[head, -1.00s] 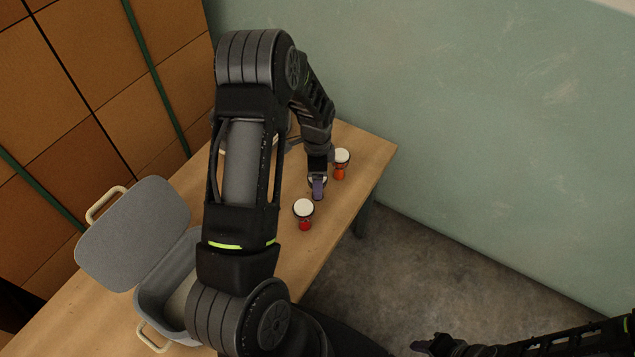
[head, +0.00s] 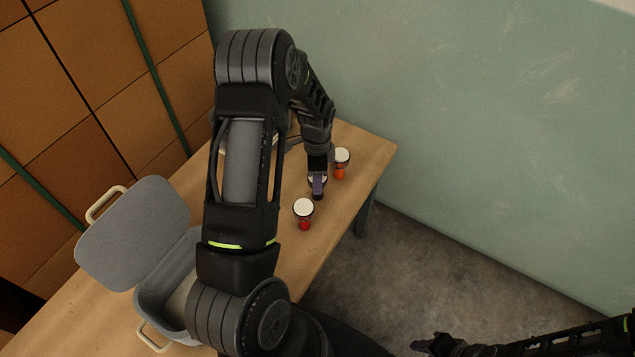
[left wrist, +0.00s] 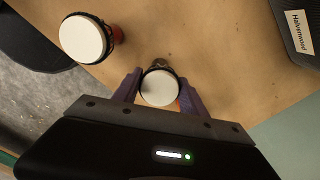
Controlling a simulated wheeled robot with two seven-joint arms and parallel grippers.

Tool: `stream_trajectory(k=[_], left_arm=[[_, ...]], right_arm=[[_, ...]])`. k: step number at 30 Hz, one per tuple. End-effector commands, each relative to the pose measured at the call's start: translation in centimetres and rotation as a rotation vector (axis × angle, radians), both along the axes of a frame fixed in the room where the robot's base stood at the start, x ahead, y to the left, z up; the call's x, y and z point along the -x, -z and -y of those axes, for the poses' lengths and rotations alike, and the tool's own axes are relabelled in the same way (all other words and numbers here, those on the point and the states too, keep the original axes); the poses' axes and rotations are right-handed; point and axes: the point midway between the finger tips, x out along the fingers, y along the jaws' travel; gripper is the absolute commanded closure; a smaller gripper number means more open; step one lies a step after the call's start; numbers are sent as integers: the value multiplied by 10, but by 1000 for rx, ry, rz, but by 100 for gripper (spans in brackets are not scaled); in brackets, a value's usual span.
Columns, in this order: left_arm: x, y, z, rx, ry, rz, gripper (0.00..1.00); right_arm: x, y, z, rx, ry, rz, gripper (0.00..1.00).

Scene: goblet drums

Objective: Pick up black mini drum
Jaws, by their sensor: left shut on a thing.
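A mini drum with a white head and dark rim (left wrist: 160,88) sits between the purple fingers of my left gripper (left wrist: 158,92) in the left wrist view. Its dark body shows just past the head, so it looks like the black mini drum. My left gripper (head: 318,186) is shut on it over the table in the head view, where the fingers and arm hide most of the drum. I cannot tell whether the drum touches the table. My right gripper (head: 425,345) is dark and small at the bottom edge, away from the table.
A red drum (head: 304,223) stands nearer on the wooden table (head: 360,150); it also shows in the left wrist view (left wrist: 83,39). An orange drum (head: 340,173) stands close behind the gripper. A grey case (head: 150,300) with its lid open sits at the left. A labelled dark object (left wrist: 297,32) is nearby.

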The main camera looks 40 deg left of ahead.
Motion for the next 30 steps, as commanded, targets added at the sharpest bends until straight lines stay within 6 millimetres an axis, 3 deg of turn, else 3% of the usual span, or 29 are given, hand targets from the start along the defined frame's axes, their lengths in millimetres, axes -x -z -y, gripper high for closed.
stream_trajectory(k=[6,17,30], left_arm=[[0,0,0,0,0,0,92],[-1,-7,0,-1,0,2,92],[-1,-83,0,-1,0,4,92]], right_arm=[[0,0,0,0,0,0,64],[0,1,0,0,0,0,64],[0,9,0,0,0,1,64]])
